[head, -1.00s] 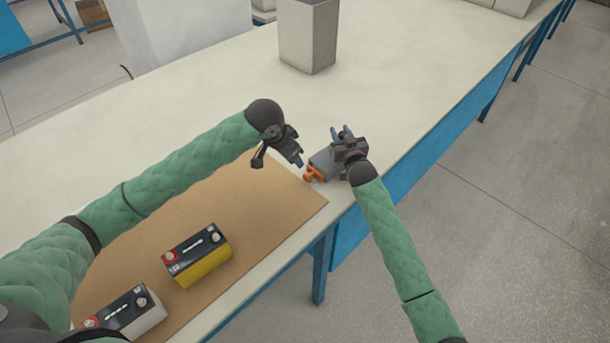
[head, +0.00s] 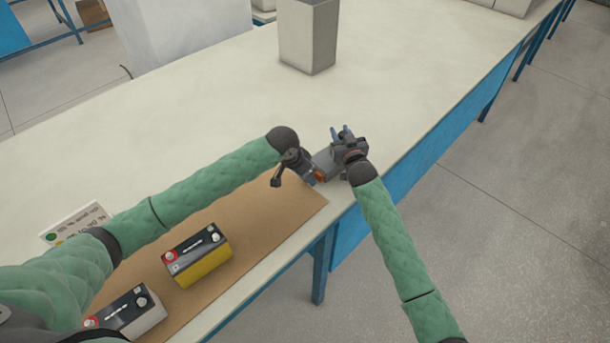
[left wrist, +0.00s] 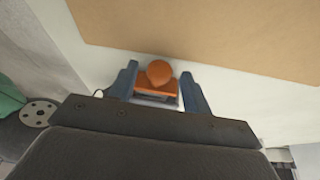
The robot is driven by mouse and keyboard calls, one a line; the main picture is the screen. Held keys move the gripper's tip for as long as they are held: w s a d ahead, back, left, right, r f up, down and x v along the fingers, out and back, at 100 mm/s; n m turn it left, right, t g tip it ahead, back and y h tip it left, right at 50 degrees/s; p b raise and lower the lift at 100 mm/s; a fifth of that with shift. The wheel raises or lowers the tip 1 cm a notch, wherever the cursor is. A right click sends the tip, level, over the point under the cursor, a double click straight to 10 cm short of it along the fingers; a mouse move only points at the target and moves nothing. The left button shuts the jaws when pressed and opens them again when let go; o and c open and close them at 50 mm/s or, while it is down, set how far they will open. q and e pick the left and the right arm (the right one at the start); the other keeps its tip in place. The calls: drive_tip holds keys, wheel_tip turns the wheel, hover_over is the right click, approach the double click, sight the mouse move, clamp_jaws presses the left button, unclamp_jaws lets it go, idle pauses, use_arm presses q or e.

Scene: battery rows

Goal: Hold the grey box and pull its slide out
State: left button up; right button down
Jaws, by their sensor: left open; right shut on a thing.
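The grey box (head: 324,160) sits on the pale bench near its front edge, just past the corner of the brown mat. My right gripper (head: 343,134) is shut on the box from the right side. The orange slide end (head: 319,175) sticks out of the box toward the mat. My left gripper (head: 312,177) is at this orange end. In the left wrist view, the open left gripper (left wrist: 158,84) has a finger on each side of the orange knob (left wrist: 159,72). Gaps show between the fingers and the knob.
A brown mat (head: 262,210) holds a yellow battery (head: 205,265) and a white battery (head: 140,318). A printed card (head: 88,218) lies behind my left arm. A tall grey container (head: 308,40) stands farther back. The bench between is clear.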

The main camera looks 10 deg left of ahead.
use_arm(q)
drive_tip(key=shift+w+d+f, duration=0.1)
drive_tip(key=shift+w+f, duration=0.05)
drive_tip(key=shift+f, duration=0.25)
clamp_jaws()
drive_tip(key=s+a, duration=0.3)
drive_tip(key=s, duration=0.1)
drive_tip(key=s+a, duration=0.2)
drive_tip(key=shift+s+a, duration=0.3)
drive_tip(key=shift+s, duration=0.1)
unclamp_jaws()
drive_tip(key=v, duration=1.2)
